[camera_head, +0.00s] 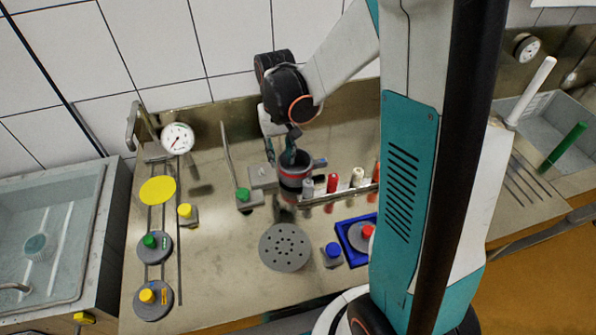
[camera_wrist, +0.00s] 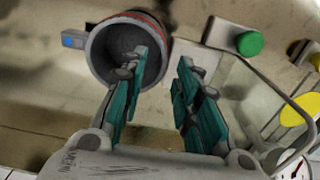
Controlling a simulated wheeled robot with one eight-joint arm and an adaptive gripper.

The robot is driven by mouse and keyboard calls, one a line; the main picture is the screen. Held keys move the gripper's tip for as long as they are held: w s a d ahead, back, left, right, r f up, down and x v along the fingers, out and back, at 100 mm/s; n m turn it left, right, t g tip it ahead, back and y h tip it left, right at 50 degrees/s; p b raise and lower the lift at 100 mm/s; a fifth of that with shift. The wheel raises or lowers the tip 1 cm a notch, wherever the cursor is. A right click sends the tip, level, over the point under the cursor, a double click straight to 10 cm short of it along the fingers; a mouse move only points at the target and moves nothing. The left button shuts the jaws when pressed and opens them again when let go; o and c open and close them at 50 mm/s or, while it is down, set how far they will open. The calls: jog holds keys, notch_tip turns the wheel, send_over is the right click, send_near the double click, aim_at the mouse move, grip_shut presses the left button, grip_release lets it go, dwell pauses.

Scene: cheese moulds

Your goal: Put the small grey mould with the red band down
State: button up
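The small grey mould with the red band (camera_head: 294,183) is upright at the middle of the steel bench; a blue-ended tab sticks out of its side. In the wrist view its round mouth (camera_wrist: 112,45) faces me and the red band shows at its far rim. My gripper (camera_head: 288,150) is above it, pointing down. In the wrist view the two teal fingers (camera_wrist: 163,62) stand apart, the left one over the mould's mouth, the right one outside its wall. I see a gap beside the wall. I cannot tell whether the mould's bottom touches the bench.
A rail with red and white bottles (camera_head: 333,182) is close right of the mould. A green-knobbed block (camera_head: 243,194) is at left. A perforated grey disc (camera_head: 285,247) and a blue tray (camera_head: 345,229) lie in front. Yellow (camera_head: 157,190) and grey discs are further left; sinks flank the bench.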

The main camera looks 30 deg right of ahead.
aim_at(279, 163)
jog(key=shift+w+a+f+b, duration=0.15)
jog(key=shift+f+b, duration=0.35)
jog(key=shift+f, duration=0.85)
jog(key=shift+w+a+f+b, duration=0.1)
jog(key=shift+f+b, duration=0.4)
jog(key=shift+f, duration=0.8)
grip_shut()
